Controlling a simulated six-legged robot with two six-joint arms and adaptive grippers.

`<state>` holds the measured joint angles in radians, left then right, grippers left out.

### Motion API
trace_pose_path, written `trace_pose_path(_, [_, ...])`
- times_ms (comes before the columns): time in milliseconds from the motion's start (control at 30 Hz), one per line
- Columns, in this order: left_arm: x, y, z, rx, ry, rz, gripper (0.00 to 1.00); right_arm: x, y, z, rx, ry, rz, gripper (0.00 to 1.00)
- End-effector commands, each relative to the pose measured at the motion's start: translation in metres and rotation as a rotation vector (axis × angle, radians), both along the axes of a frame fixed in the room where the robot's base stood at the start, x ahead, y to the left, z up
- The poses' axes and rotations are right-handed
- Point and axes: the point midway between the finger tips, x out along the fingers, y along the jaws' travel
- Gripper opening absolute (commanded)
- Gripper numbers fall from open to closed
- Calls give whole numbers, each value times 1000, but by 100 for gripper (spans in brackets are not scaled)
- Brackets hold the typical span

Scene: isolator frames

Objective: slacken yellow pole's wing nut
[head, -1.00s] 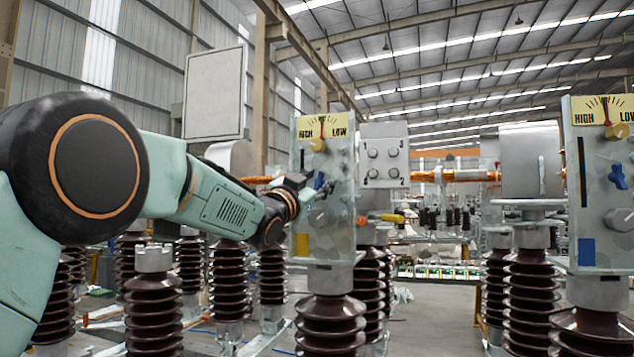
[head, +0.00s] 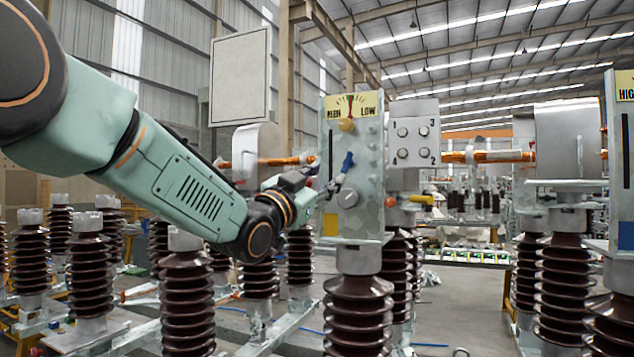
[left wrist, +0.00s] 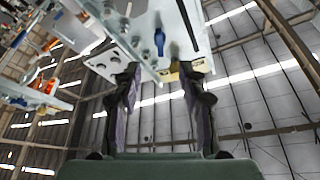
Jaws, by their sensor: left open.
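The yellow pole's panel (head: 362,215) stands mid-picture in the head view, with a yellow patch (head: 330,224) low on its left. Its blue wing nut (head: 347,162) sits between the HIGH/LOW dial (head: 350,106) above and a grey round knob (head: 348,198) below. The wing nut also shows in the left wrist view (left wrist: 159,42), beyond the fingertips and between their lines. My left gripper (head: 328,186) is open, just left of and below the nut in the head view. Its two spread fingers (left wrist: 160,78) hold nothing. Contact with the panel is not visible. My right gripper is out of view.
Another panel with a blue patch (head: 598,235) stands at the right edge. A grey box with numbered knobs (head: 413,133) is behind the yellow pole's panel. Brown ribbed insulators (head: 187,300) crowd the lower left. Open floor (head: 450,300) lies right of the yellow pole.

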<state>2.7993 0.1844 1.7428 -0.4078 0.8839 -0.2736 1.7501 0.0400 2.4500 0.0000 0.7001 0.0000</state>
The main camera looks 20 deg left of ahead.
Motion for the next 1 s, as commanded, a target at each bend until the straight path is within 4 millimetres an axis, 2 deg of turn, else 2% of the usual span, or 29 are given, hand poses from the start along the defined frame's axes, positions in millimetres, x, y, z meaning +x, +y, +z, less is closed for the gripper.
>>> trace_pose_path(100, [-10, 3, -3, -1, -1, 0, 42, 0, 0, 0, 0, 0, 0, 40])
trace_pose_path(267, [-16, 4, -5, -1, -1, 0, 42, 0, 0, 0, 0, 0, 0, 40])
trace_pose_path(1000, [-16, 3, -6, 0, -2, 0, 42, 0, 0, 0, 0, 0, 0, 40])
